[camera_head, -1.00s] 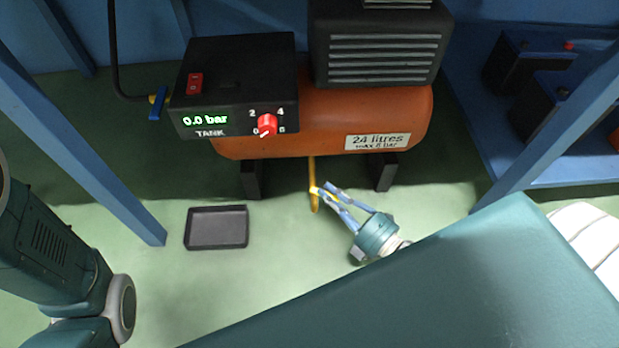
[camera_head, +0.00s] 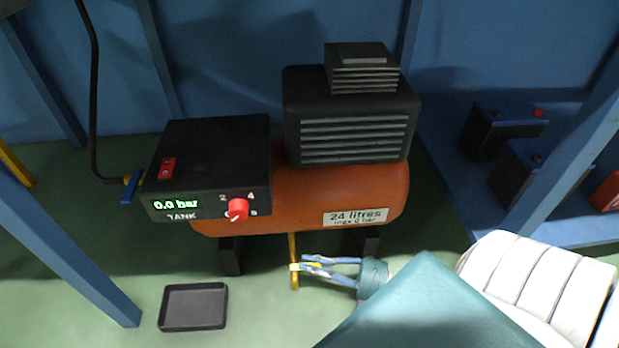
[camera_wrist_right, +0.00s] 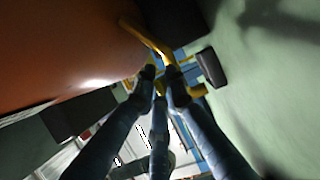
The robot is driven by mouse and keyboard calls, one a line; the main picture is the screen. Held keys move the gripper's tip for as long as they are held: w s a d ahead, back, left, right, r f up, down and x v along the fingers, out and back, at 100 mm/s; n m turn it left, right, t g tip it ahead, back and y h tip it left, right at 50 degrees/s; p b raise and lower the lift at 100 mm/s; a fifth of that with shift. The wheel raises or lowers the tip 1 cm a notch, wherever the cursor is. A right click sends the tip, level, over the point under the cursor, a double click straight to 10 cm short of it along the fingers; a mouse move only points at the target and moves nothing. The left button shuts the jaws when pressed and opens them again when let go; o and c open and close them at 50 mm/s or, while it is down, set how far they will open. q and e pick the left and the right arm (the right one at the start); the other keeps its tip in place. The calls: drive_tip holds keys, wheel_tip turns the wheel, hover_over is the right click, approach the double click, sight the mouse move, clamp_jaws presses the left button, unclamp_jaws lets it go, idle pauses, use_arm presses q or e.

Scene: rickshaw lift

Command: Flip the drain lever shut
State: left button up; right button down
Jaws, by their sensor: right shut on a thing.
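The yellow drain lever (camera_head: 314,265) sits under the orange tank (camera_head: 290,190), at the yellow drain pipe (camera_head: 294,274). It points right from the pipe, between the fingers of my right gripper (camera_head: 303,263). That gripper reaches in from the right, low beneath the tank, and is shut on the lever. In the right wrist view the fingertips (camera_wrist_right: 163,80) close around yellow metal, and a yellow bar (camera_wrist_right: 146,37) runs beyond them; the fingers hide part of the lever. The display on the black control box (camera_head: 208,165) reads 0.0 bar. My left gripper is out of view.
A black tray (camera_head: 193,307) lies on the green floor left of the pipe. Black tank legs (camera_head: 230,257) stand on both sides of the drain. A blue post (camera_head: 70,255) is at left.

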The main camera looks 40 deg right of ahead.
drive_tip(key=c, duration=1.8)
unclamp_jaws()
drive_tip(key=shift+o, duration=0.2)
drive_tip(key=v, duration=1.2)
drive_tip(key=shift+s, duration=0.1)
